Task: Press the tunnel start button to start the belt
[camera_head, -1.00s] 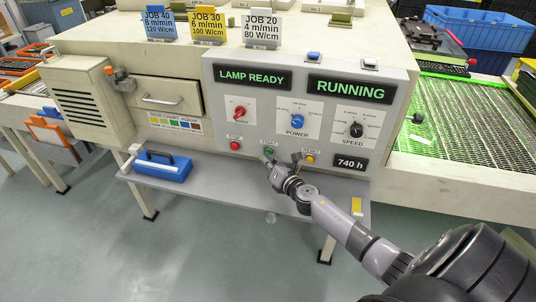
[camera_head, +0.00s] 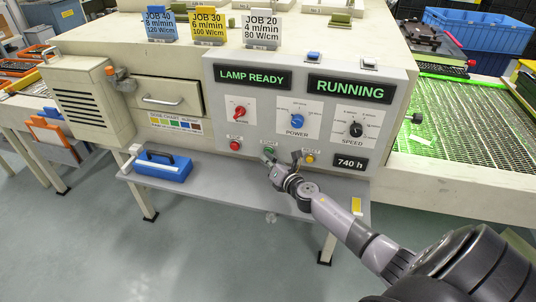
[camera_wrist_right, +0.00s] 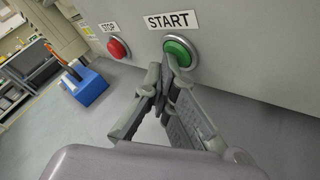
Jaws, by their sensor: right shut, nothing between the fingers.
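The green START button (camera_wrist_right: 181,51) sits under its START label on the grey panel in the right wrist view. In the head view the green button (camera_head: 269,150) shows just above my right gripper (camera_head: 271,161). My right gripper is shut and empty, and its fingertips (camera_wrist_right: 166,72) are just below the green button in the wrist view. I cannot tell whether they touch it. The panel's RUNNING display (camera_head: 349,89) is lit green, as is the LAMP READY display (camera_head: 252,77). The mesh belt (camera_head: 450,125) is at the right. My left gripper is not in view.
A red STOP button (camera_wrist_right: 118,48) sits left of START. A yellow-orange button (camera_head: 309,159) lies to its right. Power (camera_head: 297,121) and speed (camera_head: 355,129) knobs are above. A grey shelf (camera_head: 240,190) below carries a blue tool (camera_head: 162,166).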

